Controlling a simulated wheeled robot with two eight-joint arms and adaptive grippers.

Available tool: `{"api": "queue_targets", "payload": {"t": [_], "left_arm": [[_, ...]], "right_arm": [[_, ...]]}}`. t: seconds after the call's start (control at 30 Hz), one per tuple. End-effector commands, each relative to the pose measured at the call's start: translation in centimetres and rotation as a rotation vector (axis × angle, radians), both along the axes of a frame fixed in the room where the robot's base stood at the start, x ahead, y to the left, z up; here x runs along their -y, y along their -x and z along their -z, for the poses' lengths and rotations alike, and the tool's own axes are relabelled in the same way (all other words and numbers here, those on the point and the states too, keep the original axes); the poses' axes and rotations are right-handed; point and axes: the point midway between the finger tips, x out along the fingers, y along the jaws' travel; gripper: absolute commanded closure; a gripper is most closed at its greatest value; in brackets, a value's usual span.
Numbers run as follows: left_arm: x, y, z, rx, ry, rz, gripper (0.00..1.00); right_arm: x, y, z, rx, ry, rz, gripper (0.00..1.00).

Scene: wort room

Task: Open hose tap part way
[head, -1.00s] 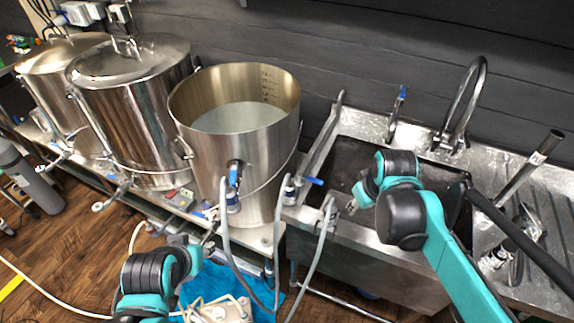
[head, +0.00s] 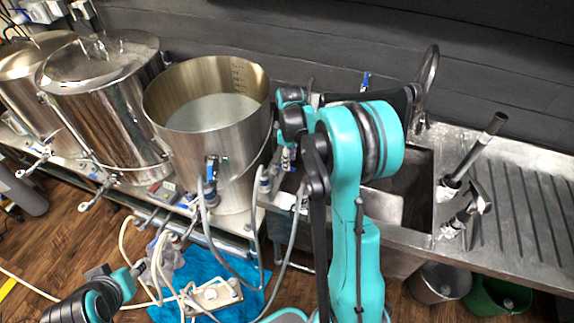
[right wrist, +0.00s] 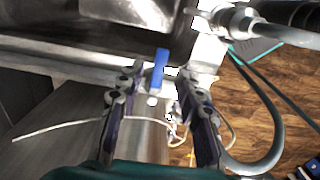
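The hose tap's blue lever (right wrist: 160,70) shows in the right wrist view, standing between the two fingers of my right gripper (right wrist: 157,84). The fingers are apart, one on each side of the lever, and I see no clear contact. In the head view my right arm covers the sink's left end, and the gripper and tap there are mostly hidden. My left gripper (head: 137,272) is low at the lower left, near the hoses; its fingers are too small to read.
An open steel kettle (head: 200,150) with a blue-handled valve (head: 210,167) stands left of the sink (head: 408,205). Grey hoses (head: 262,235) hang in front of it. A blue-handled tap (head: 365,80) is behind the sink. Buckets (head: 440,282) stand below the drainboard.

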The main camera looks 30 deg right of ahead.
Motion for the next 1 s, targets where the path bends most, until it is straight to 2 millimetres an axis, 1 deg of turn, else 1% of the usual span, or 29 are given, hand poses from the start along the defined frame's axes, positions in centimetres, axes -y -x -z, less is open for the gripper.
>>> {"api": "queue_targets", "payload": {"t": [0.03,0.1,0.2,0.3,0.5,0.53,0.57,0.6,0.67,1.0], "left_arm": [[0.0,0.0,0.4,0.000,0.000,0.000,0.60],[0.0,0.0,0.6,0.000,0.000,0.000,0.60],[0.0,0.0,0.8,0.000,0.000,0.000,0.60],[0.0,0.0,0.8,0.000,0.000,0.000,0.60],[0.0,0.0,0.8,0.000,0.000,0.000,0.60],[0.0,0.0,0.8,0.000,0.000,0.000,0.60],[0.0,0.0,0.8,0.000,0.000,0.000,0.60],[0.0,0.0,0.8,0.000,0.000,0.000,0.60],[0.0,0.0,0.8,0.000,0.000,0.000,0.60],[0.0,0.0,0.8,0.000,0.000,0.000,0.60]], "right_arm": [[0.0,0.0,1.0,0.000,0.000,0.000,0.65],[0.0,0.0,1.8,0.000,0.000,0.000,0.65],[0.0,0.0,2.5,0.001,0.001,0.001,0.65],[0.0,0.0,2.8,0.001,0.001,0.001,0.65],[0.0,0.0,2.8,0.001,0.001,0.001,0.65],[0.0,0.0,2.8,0.001,0.001,0.001,0.67],[0.0,0.0,2.8,0.001,0.001,0.001,0.75],[0.0,0.0,2.8,0.001,0.001,0.001,0.86],[0.0,0.0,2.8,0.001,0.001,0.001,1.00],[0.0,-0.1,2.8,0.001,0.000,-0.011,1.00]]}}
